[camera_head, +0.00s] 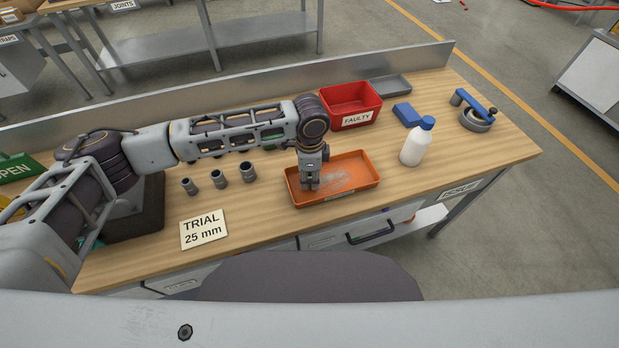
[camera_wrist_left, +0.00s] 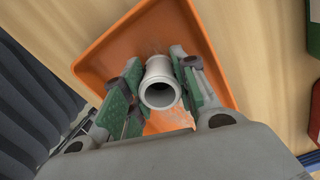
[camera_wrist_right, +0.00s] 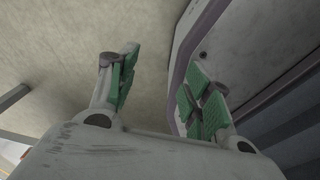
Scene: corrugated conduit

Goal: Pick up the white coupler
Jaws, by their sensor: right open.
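The white coupler (camera_wrist_left: 160,84) is a short pale tube with a flanged rim, its open end facing the left wrist camera. It stands over the orange tray (camera_wrist_left: 98,62), between the fingers of my left gripper (camera_wrist_left: 160,75). The pads are drawn in against both its sides, so the gripper looks shut on it. In the head view my left gripper (camera_head: 311,186) points down into the orange tray (camera_head: 352,194), and its fingers mostly hide the coupler. Whether the coupler is clear of the tray floor cannot be told. My right gripper (camera_wrist_right: 163,85) is open and empty, away from the bench top.
Clear plastic (camera_head: 340,180) lies in the tray. A red FAULTY bin (camera_head: 352,118), white bottle (camera_head: 413,150), blue block (camera_head: 407,114) and blue-handled tool (camera_head: 477,112) stand rightward.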

